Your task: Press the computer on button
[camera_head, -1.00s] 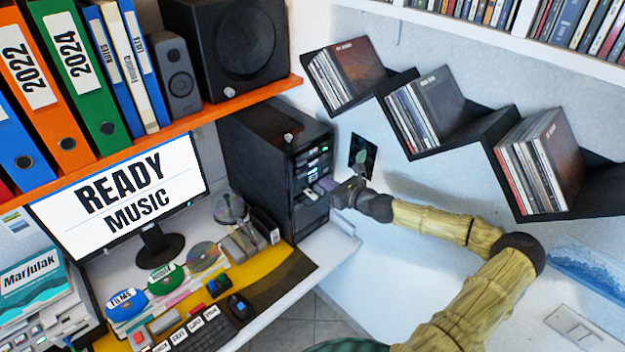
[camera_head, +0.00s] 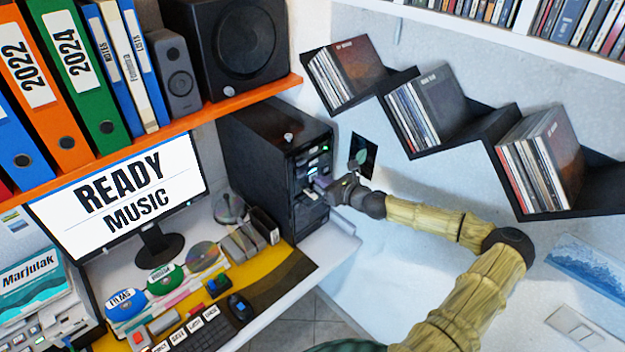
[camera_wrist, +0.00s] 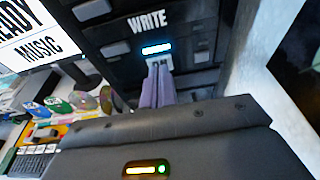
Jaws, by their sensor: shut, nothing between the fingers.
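The computer (camera_head: 262,165) is a black tower on the desk in the head view, with lit drive slots on its front. My gripper (camera_head: 318,186) is at that front, its fingers shut with nothing between them. In the wrist view, the purple-grey fingers of my gripper (camera_wrist: 157,68) point at a light label (camera_wrist: 160,62) just below a blue-lit strip (camera_wrist: 157,50) and the word WRITE. The fingertips cover part of the label, and I cannot tell whether they touch it. The monitor (camera_head: 120,200) shows READY MUSIC.
Zigzag shelves (camera_head: 455,130) with discs hang on the wall to the right, above my arm. An orange shelf (camera_head: 200,115) with binders and speakers is above the desk. Discs, a keyboard (camera_head: 215,335) and a mouse (camera_head: 240,307) lie on the desk.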

